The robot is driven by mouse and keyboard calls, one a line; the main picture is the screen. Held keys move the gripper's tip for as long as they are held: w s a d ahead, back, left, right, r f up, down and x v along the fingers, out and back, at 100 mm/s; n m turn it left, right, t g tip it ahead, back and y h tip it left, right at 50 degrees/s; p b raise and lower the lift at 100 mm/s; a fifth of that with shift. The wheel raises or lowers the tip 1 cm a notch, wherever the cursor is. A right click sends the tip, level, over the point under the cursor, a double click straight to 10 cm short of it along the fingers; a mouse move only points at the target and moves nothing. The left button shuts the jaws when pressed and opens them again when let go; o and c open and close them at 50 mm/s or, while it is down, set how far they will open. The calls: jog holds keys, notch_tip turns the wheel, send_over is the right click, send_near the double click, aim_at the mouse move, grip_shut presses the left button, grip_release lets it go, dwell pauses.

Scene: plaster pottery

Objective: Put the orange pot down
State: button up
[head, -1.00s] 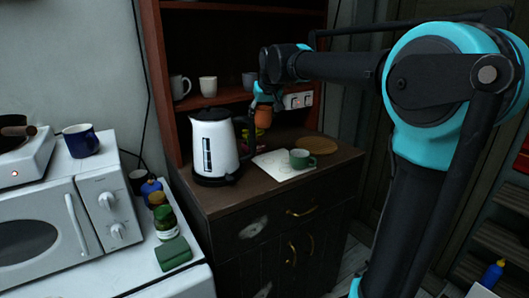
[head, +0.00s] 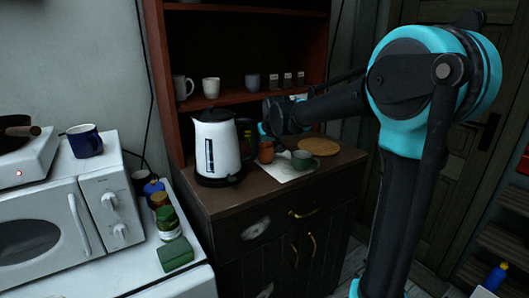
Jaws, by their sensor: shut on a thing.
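The small orange pot (head: 266,152) is low over the dark wooden cabinet top, between the white kettle and the green mug. My gripper (head: 264,138) is shut on the orange pot from above and behind it. My arm hides part of the gripper and its fingers. The pot looks upright and is at or very near the cabinet top; I cannot tell if its base touches.
A white kettle (head: 216,146) stands left of the pot. A green mug (head: 303,160) on a pale sheet (head: 284,172) and a round wooden board (head: 320,146) are to the right. A red shelf (head: 230,98) with cups rises behind. The cabinet's front edge is clear.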

aim_at(267, 162)
jog(key=o, duration=1)
jog(key=v, duration=0.7)
jog(key=shift+s+r, duration=0.15)
jog(key=shift+r, duration=0.15)
